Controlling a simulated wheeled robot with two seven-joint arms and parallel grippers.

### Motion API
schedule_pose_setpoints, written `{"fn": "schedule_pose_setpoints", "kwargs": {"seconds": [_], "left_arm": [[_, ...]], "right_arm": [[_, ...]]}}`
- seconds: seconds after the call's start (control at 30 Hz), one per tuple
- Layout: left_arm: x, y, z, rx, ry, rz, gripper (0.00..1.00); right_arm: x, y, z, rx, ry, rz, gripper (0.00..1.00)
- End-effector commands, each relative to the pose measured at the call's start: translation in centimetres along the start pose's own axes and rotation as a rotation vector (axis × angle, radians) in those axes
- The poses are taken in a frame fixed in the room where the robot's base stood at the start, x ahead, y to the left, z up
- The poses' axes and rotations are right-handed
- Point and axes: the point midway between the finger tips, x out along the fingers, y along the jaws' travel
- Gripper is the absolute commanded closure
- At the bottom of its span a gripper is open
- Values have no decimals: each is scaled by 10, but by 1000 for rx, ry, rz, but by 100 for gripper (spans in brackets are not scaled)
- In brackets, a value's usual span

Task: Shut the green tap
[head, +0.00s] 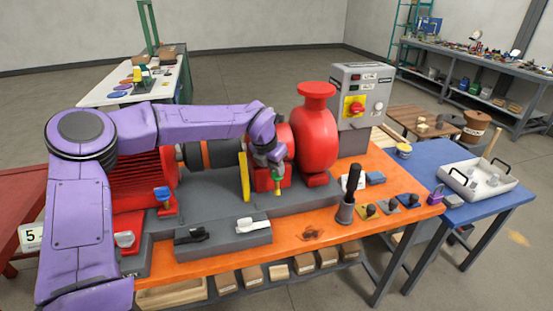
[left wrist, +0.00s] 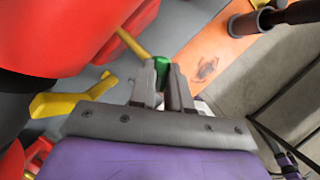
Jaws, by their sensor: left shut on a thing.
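The green tap (head: 278,178) is a small green handle at the front of the red pump, beside a thin yellow stem. In the left wrist view the green tap (left wrist: 161,68) sits between my two grey fingers, with the yellow stem (left wrist: 132,42) running to the upper left. My left gripper (head: 275,164) comes down on it from above. In the left wrist view the left gripper (left wrist: 162,82) is shut on the green handle, and the fingers hide part of it. How far the tap is turned cannot be told. My right gripper is not in view.
A yellow upright piece (head: 244,177) stands close left of the left gripper. The red pump (head: 315,138) rises close behind and right. The orange bench top (head: 285,243) is mostly clear in front.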

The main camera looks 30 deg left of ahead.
Motion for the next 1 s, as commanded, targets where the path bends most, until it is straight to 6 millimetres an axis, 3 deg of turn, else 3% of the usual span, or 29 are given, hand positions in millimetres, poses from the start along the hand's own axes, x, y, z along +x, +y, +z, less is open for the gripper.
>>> {"fn": "schedule_pose_setpoints", "kwargs": {"seconds": [0.1,0.4,1.0], "left_arm": [[-5,2,2,94,2,-42,100],[-2,3,1,338,1,-143,100],[0,5,1,586,0,-241,100]], "right_arm": [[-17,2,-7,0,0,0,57],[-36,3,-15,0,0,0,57],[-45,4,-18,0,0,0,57]]}}
